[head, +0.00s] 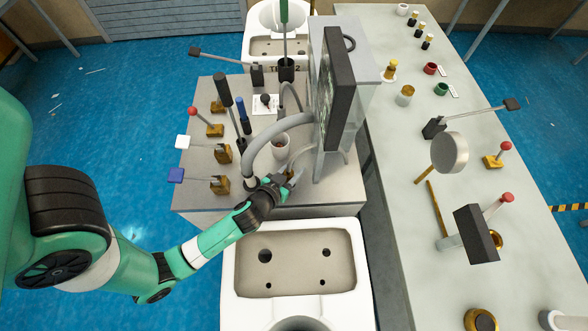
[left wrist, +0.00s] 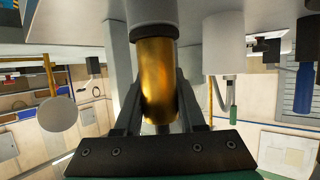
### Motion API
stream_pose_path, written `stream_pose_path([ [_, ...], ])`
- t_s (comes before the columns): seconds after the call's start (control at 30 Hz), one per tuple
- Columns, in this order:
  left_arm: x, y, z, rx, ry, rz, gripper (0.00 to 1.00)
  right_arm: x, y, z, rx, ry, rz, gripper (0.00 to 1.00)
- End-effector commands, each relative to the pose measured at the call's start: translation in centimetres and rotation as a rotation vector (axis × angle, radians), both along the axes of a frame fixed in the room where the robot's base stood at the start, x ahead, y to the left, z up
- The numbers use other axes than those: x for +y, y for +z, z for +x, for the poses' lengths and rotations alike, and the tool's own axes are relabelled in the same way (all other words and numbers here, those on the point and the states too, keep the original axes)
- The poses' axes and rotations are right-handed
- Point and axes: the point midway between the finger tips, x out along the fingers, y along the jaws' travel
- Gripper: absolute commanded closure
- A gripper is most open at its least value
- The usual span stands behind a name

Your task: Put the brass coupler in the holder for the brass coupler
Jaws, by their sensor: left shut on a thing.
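My left gripper (head: 288,181) reaches in over the front of the grey machine bench. In the left wrist view its two dark fingers (left wrist: 160,100) are shut on the brass coupler (left wrist: 158,75), a smooth gold cylinder. The coupler's upper end in that picture meets a dark collar (left wrist: 153,31) below a grey part; I cannot tell whether they are joined. In the head view the gripper hides the coupler. I cannot tell which fitting is its holder. My right gripper is not in view.
The right table (head: 385,180) holds several small fittings and levers.

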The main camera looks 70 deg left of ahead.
Motion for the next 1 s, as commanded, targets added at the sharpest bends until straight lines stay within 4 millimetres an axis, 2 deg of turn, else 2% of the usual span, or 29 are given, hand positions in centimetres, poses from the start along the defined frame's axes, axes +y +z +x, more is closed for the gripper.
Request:
stream_pose_path([
  [0.1, 0.0, -0.4, 0.0, -0.001, 0.000, 0.001, 1.00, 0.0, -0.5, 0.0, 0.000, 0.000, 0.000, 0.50],
  [0.13, 0.0, -0.4, 0.0, 0.000, 0.000, 0.000, 0.57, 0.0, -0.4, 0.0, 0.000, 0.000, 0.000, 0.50],
  [0.27, 0.0, -0.3, 0.0, 0.000, 0.000, 0.000, 0.34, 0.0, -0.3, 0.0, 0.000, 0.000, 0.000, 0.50],
  [0.3, 0.0, -0.3, 0.0, 0.000, 0.000, 0.000, 0.31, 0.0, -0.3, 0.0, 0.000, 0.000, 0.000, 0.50],
  [0.67, -0.1, 0.3, -0.1, 0.001, 0.000, 0.000, 0.31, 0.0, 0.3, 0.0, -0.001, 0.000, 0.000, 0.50],
  [0.77, -1.1, 0.6, -1.3, 0.003, -0.004, 0.000, 0.31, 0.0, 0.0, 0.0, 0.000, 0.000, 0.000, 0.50],
  [1.0, -4.6, 2.8, -5.9, 0.002, -0.011, 0.001, 0.31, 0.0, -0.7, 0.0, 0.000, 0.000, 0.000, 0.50],
])
